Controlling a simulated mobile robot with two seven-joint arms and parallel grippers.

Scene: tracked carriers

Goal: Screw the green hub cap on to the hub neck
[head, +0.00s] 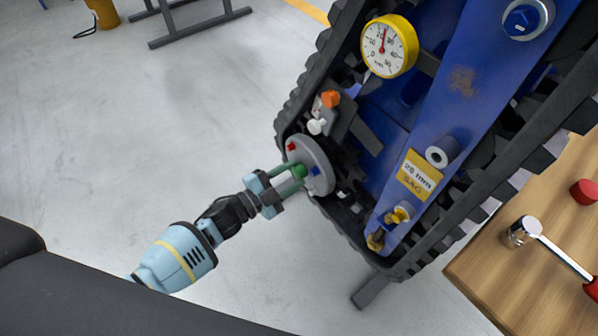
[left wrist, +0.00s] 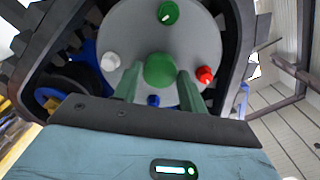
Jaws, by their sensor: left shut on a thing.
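The green hub cap (head: 300,171) is at the middle of the face of a grey round hub disc (head: 322,160) on the tracked carrier. In the left wrist view the round green cap (left wrist: 160,70) sits between my fingertips, in front of the disc (left wrist: 135,35). My left gripper (head: 294,177) is shut on the cap, its fingers pointing at the disc. The hub neck is hidden behind the cap, so I cannot tell how far the cap sits on it. My right gripper is not in view.
Around the cap, the disc carries a green knob (left wrist: 168,12), a white knob (left wrist: 110,61), a red knob (left wrist: 206,74) and a blue knob (left wrist: 153,100). Black track (head: 300,85) surrounds the disc. A yellow gauge (head: 388,46) is above; a wooden table (head: 500,265) is at right.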

